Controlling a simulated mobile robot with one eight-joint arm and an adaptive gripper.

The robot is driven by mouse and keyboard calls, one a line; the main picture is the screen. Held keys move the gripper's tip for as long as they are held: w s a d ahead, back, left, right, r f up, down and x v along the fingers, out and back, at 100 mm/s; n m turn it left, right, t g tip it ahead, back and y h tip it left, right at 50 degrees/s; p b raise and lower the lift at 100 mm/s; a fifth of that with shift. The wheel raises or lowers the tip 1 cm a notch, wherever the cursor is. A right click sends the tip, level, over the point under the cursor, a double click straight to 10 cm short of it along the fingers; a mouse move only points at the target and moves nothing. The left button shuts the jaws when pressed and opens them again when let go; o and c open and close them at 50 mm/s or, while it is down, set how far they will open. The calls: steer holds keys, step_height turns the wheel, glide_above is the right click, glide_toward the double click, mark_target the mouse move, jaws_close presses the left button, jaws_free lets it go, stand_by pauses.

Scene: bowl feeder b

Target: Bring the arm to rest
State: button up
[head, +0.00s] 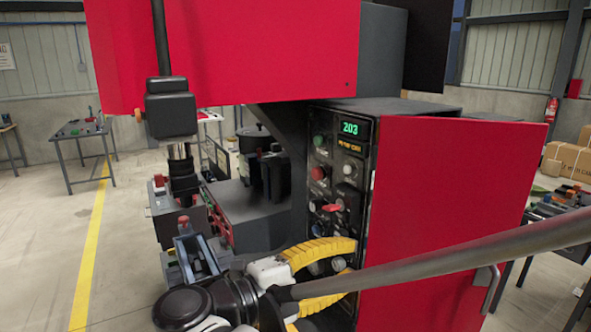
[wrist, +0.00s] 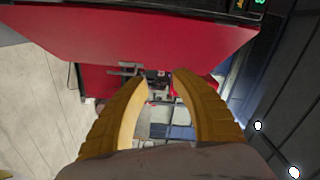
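My gripper (head: 352,267) has two curved yellow fingers and shows low in the middle of the head view. It overlaps the lower control panel (head: 325,226) of a red and dark grey machine (head: 440,190). I cannot tell how far it is from the panel. In the wrist view, the fingertips of my gripper (wrist: 160,79) are apart with nothing held between them. The red machine body (wrist: 120,35) fills the upper part of that view. My black and white arm comes in from the bottom of the head view.
A grey bar (head: 440,262) crosses in front of the machine's red side; I cannot tell what it belongs to. A dark vise-like fixture (head: 196,258) stands left of my gripper. A table (head: 82,130) stands far left. Floor is open around the yellow line (head: 90,255).

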steer(key=d+f+n+g+y+b, duration=0.1)
steer(key=d+f+n+g+y, duration=0.2)
steer(key=d+f+n+y, duration=0.55)
steer(key=s+d+f+n+y+b, duration=0.1)
steer(key=s+f+n+y, duration=0.2)
steer(key=n, duration=0.6)
steer(key=s+d+f+n+t+y+b, duration=0.1)
steer(key=s+f+n+y, duration=0.3)
steer(key=f+n, duration=0.3)
steer(key=shift+f+n, duration=0.35)
steer(key=shift+n, duration=0.7)
